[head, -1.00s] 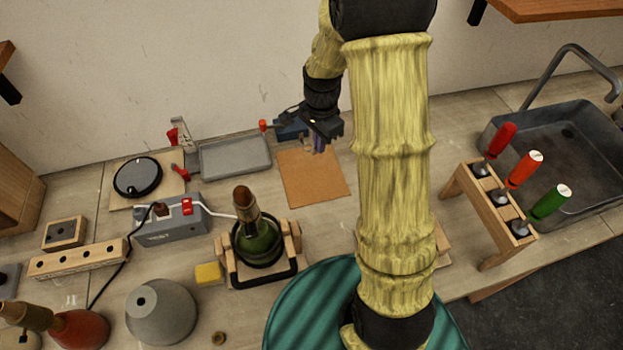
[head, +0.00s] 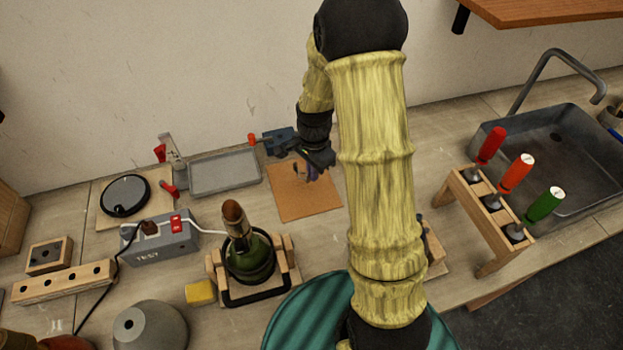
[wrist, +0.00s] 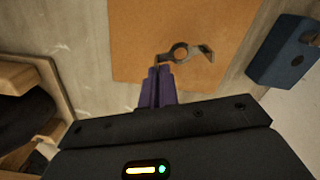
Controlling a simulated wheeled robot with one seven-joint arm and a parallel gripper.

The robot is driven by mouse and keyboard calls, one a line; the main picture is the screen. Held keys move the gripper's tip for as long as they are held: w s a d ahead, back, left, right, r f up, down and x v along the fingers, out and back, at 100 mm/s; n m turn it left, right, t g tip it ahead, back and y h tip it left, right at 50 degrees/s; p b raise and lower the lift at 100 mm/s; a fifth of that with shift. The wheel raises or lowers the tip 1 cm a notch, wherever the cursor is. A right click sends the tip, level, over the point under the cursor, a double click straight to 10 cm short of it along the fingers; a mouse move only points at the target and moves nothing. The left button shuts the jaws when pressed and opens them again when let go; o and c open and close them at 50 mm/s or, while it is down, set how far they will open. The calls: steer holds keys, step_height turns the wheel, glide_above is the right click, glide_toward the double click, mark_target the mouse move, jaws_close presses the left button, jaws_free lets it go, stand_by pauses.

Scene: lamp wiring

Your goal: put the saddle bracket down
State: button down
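The saddle bracket (wrist: 181,52) is a small metal piece with a ring in its middle and a tab on each side. In the wrist view it is over the brown mat (wrist: 135,30). The purple fingertips of my gripper (wrist: 158,70) are close together at its left tab, shut on it. I cannot tell whether the bracket touches the mat. In the head view my gripper (head: 312,173) is low over the mat (head: 305,207), with its fingers partly hidden by the wrist.
A blue vise-like block (head: 281,140) stands behind the mat, and a grey tray (head: 224,173) lies to its left. A green bottle lamp in a wooden cradle (head: 249,258) stands at front left. A screwdriver rack (head: 487,205) stands at the right. The mat's front part is clear.

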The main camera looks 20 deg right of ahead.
mark_target(312, 189)
steer(key=shift+f, duration=1.9)
steer(key=shift+f, duration=0.2)
steer(key=c, duration=1.7)
jaws_free()
step_height(312, 189, up, 12)
steer(key=shift+d+r, duration=0.1)
steer(key=shift+r, duration=0.1)
